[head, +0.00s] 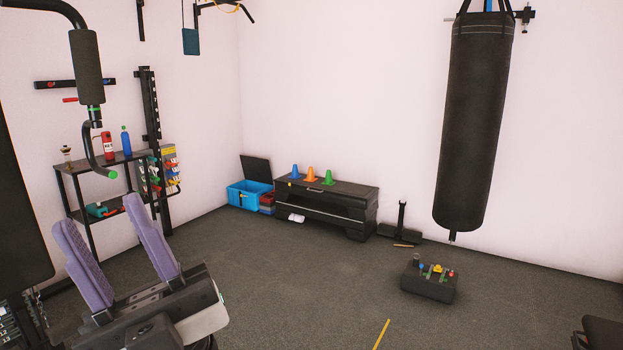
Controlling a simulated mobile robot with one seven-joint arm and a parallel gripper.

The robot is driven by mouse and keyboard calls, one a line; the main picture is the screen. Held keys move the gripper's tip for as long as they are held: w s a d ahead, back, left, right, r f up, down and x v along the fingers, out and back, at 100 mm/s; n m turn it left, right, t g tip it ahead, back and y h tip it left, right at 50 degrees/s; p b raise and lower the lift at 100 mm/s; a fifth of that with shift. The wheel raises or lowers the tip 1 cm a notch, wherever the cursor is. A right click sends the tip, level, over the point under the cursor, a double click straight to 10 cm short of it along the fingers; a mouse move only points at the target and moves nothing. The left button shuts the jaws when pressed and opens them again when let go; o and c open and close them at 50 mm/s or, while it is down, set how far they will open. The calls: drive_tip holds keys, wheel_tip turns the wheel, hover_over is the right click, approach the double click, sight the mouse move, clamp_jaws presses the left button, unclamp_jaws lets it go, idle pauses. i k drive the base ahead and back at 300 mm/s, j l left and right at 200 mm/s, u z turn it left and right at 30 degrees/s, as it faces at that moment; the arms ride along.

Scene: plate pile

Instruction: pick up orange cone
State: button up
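The orange cone (310,174) stands upright on a low black bench (345,198) against the far wall. A blue cone (294,171) stands to its left and a green cone (328,177) to its right, each close to it. My gripper (98,215) is at the lower left, close to the camera. Its two lavender fingers point up and stand apart, with nothing held between them. It is far from the cones.
A blue open bin (248,194) stands left of the bench. A black shelf rack (100,162) is at the left wall. A punching bag (475,120) hangs at right, and a black box (429,284) sits on the floor. The middle floor is clear.

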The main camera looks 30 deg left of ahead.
sight(310, 177)
drive_tip(key=i+j+u, duration=0.3)
drive_tip(key=i+j, duration=0.15)
drive_tip(key=i+j+u, duration=0.3)
drive_tip(key=i, duration=0.3)
drive_tip(key=i+j+z, duration=0.1)
drive_tip(key=i, duration=0.5)
drive_tip(key=i+j, duration=0.15)
drive_tip(key=i, duration=0.45)
drive_tip(key=i+u, duration=0.25)
drive_tip(key=i, duration=0.3)
drive_tip(key=i+l+u, duration=0.25)
drive_tip(key=i, duration=0.3)
drive_tip(key=i+j+u, duration=0.1)
drive_tip(key=i+u, duration=0.2)
drive_tip(key=i, duration=0.25)
drive_tip(key=i+u, duration=0.25)
drive_tip(key=i, duration=0.95)
drive_tip(key=i+j, duration=0.15)
drive_tip(key=i, duration=0.45)
drive_tip(key=i+j+z, duration=0.15)
drive_tip(key=i+z, duration=0.25)
drive_tip(key=i+j+z, duration=0.25)
drive_tip(key=i+z, duration=0.2)
